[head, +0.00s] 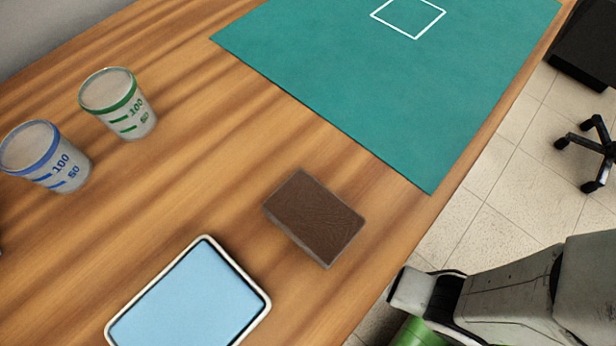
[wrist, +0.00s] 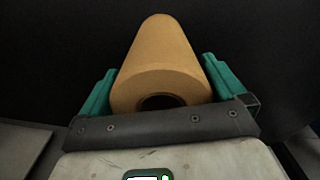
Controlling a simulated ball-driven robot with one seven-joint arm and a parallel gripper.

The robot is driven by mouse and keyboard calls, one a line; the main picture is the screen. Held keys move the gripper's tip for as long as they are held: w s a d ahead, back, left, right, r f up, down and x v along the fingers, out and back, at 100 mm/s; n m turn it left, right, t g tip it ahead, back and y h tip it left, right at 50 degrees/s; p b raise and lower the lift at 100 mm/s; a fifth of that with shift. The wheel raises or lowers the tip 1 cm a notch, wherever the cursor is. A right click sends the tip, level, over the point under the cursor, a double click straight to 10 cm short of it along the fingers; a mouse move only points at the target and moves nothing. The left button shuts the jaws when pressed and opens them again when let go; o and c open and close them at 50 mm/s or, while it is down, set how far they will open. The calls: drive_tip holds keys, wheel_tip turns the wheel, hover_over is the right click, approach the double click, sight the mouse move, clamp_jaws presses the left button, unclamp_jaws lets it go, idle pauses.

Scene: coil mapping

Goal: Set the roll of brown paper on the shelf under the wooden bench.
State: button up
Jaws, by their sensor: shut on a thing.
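The roll of brown paper (wrist: 160,58) lies between the two teal fingers of my gripper (wrist: 160,68) in the wrist view. My gripper is shut on it. The roll's near end faces the camera, with a dark core hole low in the frame, and its length points away. The wooden bench (head: 230,105) fills most of the head view, seen from above. The shelf under it cannot be made out. My arm is beside the bench's right edge at the lower right of the head view; the roll is not seen there.
On the bench are a teal mat (head: 400,95), a brown block (head: 314,218), a light-blue tray (head: 190,305), a green-marked cup (head: 120,105) and a blue-marked cup (head: 45,157). Tiled floor (head: 500,165) runs along the right. A wheeled black chair base (head: 595,145) stands at far right.

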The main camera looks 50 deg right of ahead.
drive_tip(key=o, duration=1.5)
drive_tip(key=shift+f, duration=0.1)
wheel_tip(320, 180, up, 12)
drive_tip(key=p, duration=0.4)
